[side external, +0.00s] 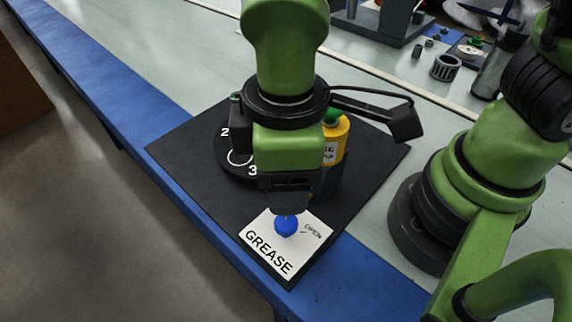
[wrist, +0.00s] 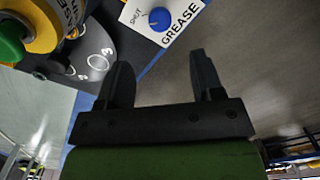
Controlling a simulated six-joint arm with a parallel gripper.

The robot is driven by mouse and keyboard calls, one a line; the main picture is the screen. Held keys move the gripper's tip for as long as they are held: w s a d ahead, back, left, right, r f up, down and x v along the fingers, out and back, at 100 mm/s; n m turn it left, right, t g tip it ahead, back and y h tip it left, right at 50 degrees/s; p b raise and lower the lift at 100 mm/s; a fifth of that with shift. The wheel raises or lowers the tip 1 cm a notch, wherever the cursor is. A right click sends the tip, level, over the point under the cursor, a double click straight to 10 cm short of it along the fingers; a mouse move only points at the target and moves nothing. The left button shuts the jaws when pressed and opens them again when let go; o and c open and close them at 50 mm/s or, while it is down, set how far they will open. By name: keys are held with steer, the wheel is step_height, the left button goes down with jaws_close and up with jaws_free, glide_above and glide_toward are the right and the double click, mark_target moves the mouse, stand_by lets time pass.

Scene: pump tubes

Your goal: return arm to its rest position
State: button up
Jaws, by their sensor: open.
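My gripper (wrist: 163,80) is open and empty in the wrist view, its two black fingers spread apart. In the side view my gripper (side external: 287,205) points down just above the blue knob (side external: 286,225) on the white GREASE panel (side external: 268,262). In the wrist view the blue knob (wrist: 159,19) on the GREASE panel (wrist: 180,33) lies beyond the fingers, apart from them. SHUT is printed beside the knob there.
A yellow bottle (side external: 341,138) with a green cap stands behind my gripper, partly hidden. A black round plate (side external: 227,160) with numbers sits on the black mat (side external: 187,148). Metal parts (side external: 446,67) stand at the back right. The bench's blue edge (side external: 97,98) runs along the left.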

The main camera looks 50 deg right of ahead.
steer(key=w+d+r+m+t+y, duration=0.2)
steer(key=d+r+m, duration=0.45)
steer(key=r, duration=0.25)
steer(key=s+d+r+m+t, duration=0.5)
steer(key=d+r+m, duration=0.2)
steer(key=d, duration=0.2)
steer(key=shift+d, duration=0.4)
steer(key=shift+o, duration=0.2)
steer(key=shift+r, duration=0.15)
